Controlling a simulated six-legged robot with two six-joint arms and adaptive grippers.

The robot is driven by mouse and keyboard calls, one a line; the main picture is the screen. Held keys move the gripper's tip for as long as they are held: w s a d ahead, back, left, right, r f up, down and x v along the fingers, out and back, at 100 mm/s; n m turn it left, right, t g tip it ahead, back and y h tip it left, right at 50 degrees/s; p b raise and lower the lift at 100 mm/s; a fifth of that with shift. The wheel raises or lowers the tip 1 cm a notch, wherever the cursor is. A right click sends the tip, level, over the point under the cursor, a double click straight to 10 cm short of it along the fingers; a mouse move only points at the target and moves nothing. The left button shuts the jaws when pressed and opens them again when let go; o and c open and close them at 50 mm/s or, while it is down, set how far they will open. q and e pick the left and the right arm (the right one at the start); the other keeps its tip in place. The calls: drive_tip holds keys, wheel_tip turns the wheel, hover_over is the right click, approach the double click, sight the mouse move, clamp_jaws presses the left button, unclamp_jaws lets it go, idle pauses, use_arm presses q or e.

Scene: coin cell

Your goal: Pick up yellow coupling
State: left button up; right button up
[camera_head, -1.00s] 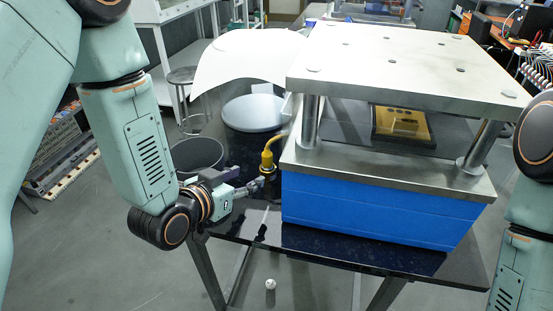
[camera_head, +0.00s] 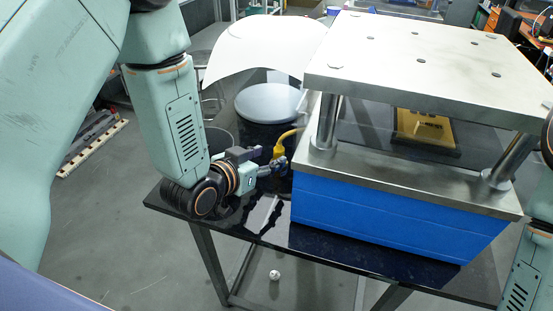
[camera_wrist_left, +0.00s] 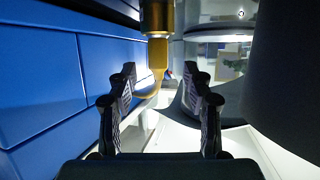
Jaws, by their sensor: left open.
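The yellow coupling (camera_head: 279,151) stands beside the left end of the blue press base, with a curved yellow hose at its top. In the left wrist view the yellow coupling (camera_wrist_left: 159,52) is ahead, its upper part reaching the top of the picture. My left gripper (camera_head: 281,165) is right at the coupling in the head view. In the left wrist view my left gripper (camera_wrist_left: 162,82) is open, one black finger on each side of the coupling's line. The coupling looks beyond the fingertips; contact cannot be told. My right gripper is out of view.
The press's blue base (camera_head: 375,215) stands close to the right of the coupling; in the left wrist view its blue wall (camera_wrist_left: 60,85) fills the left. A round grey plate (camera_head: 268,103) lies behind on the black table (camera_head: 345,257). A white ball (camera_head: 274,275) is below.

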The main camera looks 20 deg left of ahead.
sight(275, 152)
use_arm(q)
drive_tip(key=x, duration=0.3)
drive_tip(key=d+x, duration=0.1)
drive_tip(key=x, duration=0.1)
drive_tip(key=shift+a+r, duration=0.1)
drive_tip(key=shift+r, duration=0.3)
drive_tip(key=shift+w+a+f, duration=0.1)
drive_tip(key=shift+w+f, duration=0.05)
drive_tip(key=shift+w, duration=0.1)
drive_tip(key=shift+a, duration=0.2)
drive_tip(key=shift+s+a, duration=0.15)
drive_tip(key=shift+s, duration=0.05)
drive_tip(key=shift+w+d, duration=0.25)
drive_tip(key=shift+d, duration=0.2)
drive_tip(key=c, duration=0.4)
drive_tip(key=shift+w, duration=0.1)
drive_tip(key=shift+c, duration=0.6)
drive_tip(key=shift+s+a, duration=0.2)
drive_tip(key=shift+a, duration=0.15)
drive_tip(key=c, duration=0.3)
drive_tip(key=shift+d, duration=0.1)
clamp_jaws()
drive_tip(key=shift+w+d, duration=0.1)
drive_tip(key=shift+d, duration=0.05)
